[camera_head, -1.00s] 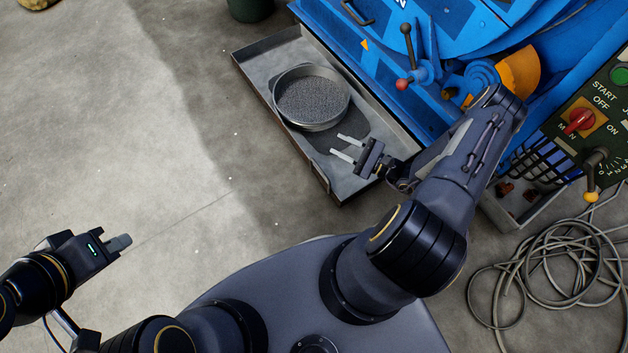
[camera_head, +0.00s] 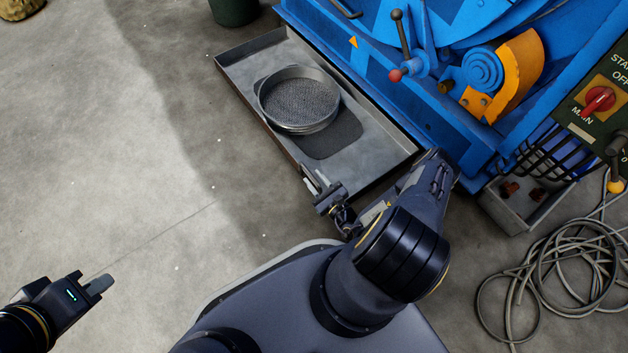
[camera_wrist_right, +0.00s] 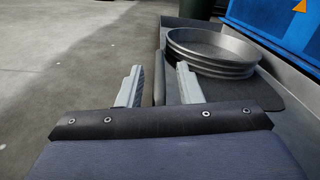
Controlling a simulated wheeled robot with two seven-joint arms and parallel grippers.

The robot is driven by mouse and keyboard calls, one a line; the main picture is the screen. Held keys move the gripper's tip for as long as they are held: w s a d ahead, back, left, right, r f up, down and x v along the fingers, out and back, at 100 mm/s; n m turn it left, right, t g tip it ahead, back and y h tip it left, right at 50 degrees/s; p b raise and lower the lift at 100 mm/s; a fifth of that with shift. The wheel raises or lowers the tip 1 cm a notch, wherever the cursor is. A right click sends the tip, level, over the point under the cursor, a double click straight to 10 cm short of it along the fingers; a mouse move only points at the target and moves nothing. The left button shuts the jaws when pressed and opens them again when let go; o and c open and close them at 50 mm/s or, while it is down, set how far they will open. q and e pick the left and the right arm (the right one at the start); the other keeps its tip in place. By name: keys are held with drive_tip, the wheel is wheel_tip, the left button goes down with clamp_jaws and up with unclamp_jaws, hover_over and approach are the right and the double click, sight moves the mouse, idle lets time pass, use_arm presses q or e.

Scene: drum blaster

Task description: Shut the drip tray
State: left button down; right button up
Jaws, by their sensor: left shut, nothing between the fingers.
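The drip tray (camera_head: 372,158) is a shallow grey metal tray standing out from the foot of the blue machine. It also shows at the right of the right wrist view (camera_wrist_right: 285,108). A stack of round metal sieves (camera_head: 299,98) sits in it. My right gripper (camera_head: 317,180) is at the tray's outer long edge, near its lower end. My left gripper (camera_head: 98,285) is shut and empty over the floor, far left.
The blue machine (camera_head: 450,120) rises behind the tray, with a red-knobbed lever (camera_head: 396,75). A small grey bin (camera_head: 525,205) and coiled cable (camera_head: 560,265) lie at the right. A dark green container (camera_head: 235,10) stands at the top. The concrete floor left of the tray is clear.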

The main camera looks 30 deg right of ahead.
drive_tip(key=shift+w, duration=0.4)
clamp_jaws()
drive_tip(key=shift+d, duration=0.1)
